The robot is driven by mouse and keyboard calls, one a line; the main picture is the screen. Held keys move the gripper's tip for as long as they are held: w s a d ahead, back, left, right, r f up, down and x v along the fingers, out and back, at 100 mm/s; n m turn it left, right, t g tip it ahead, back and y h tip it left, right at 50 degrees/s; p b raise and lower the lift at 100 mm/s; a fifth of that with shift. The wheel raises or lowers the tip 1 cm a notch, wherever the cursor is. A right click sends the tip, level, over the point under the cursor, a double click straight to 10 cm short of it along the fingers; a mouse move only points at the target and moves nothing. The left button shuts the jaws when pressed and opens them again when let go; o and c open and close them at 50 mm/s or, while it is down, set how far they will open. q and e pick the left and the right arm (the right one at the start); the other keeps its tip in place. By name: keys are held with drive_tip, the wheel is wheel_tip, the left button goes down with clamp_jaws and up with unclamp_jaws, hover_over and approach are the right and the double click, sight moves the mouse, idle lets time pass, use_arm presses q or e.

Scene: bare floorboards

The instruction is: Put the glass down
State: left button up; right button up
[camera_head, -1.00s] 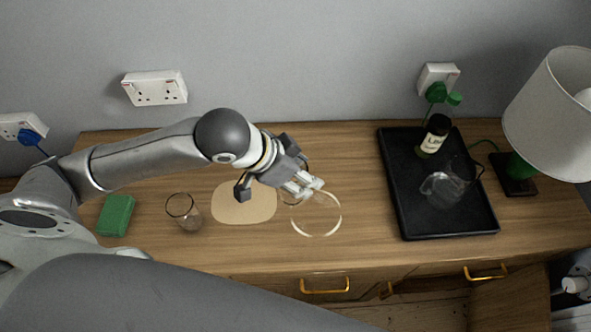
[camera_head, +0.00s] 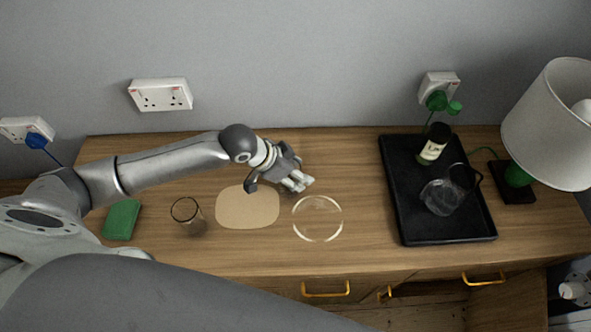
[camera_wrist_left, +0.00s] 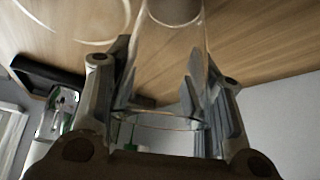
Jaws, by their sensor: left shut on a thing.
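My left gripper (camera_head: 298,183) is low over the back of the wooden sideboard, between a beige mat and a clear round dish. In the left wrist view its fingers (camera_wrist_left: 165,100) are shut on a clear glass (camera_wrist_left: 172,62). The glass's base points toward the wood; I cannot tell whether it touches. In the head view the held glass is hidden by the gripper or too clear to make out. Another glass (camera_head: 187,217) stands left of the beige mat (camera_head: 247,207). My right gripper is not in view.
The clear round dish (camera_head: 318,239) lies right of the mat. A black tray (camera_head: 409,218) holds a dark bottle (camera_head: 433,146) and a clear jug (camera_head: 440,198). A green block (camera_head: 121,220) lies at left, a lamp (camera_head: 548,125) stands at right. Wood between dish and tray is clear.

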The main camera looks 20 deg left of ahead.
use_arm(q)
drive_tip(key=o, duration=1.2)
drive_tip(key=shift+f, duration=0.1)
